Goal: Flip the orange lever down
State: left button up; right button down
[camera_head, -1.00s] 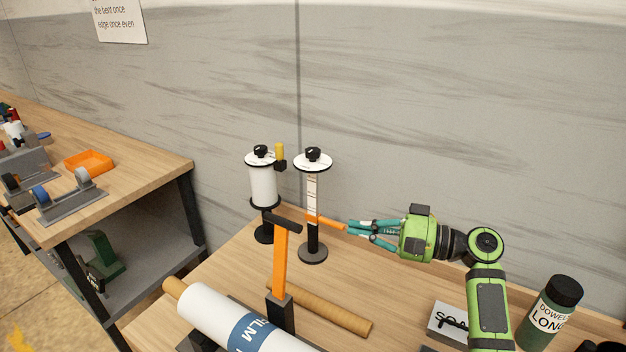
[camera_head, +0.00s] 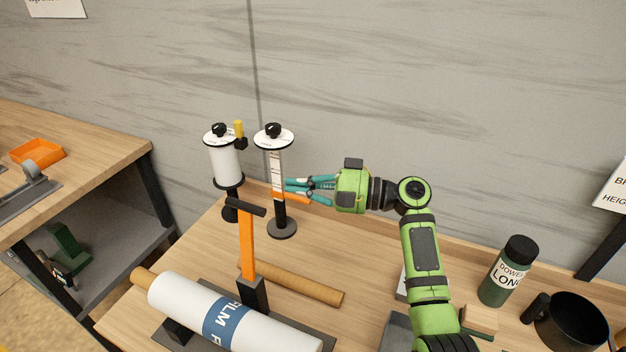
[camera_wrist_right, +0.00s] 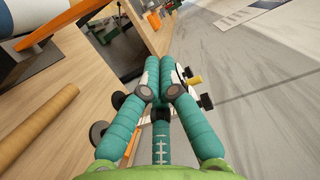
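A slim post stand with a white round top and black knob (camera_head: 274,140) stands near the wall. A short orange lever (camera_head: 294,198) juts right from its post. My right gripper (camera_head: 289,186) is at the post, its teal fingers level with the lever and partly over it. In the right wrist view the fingertips (camera_wrist_right: 160,72) are together with nothing visible between them. An orange strip (camera_wrist_right: 131,146) shows beside the left finger there; contact with the lever is unclear. A taller orange bar with a black top (camera_head: 246,245) stands upright in front. My left gripper is out of view.
A white roller stand (camera_head: 225,163) with a yellow handle is left of the post. A film roll (camera_head: 185,305) and brown tube (camera_head: 295,283) lie in front. A dark bottle (camera_head: 508,270) and black pan (camera_head: 575,320) are right. The wall is close behind.

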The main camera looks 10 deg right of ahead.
jog(key=s+a+p, duration=0.1)
jog(key=a+p, duration=0.3)
jog(key=a, duration=0.2)
jog(key=shift+s+a, duration=0.25)
jog(key=shift+a, duration=0.05)
jog(key=shift+f, duration=0.1)
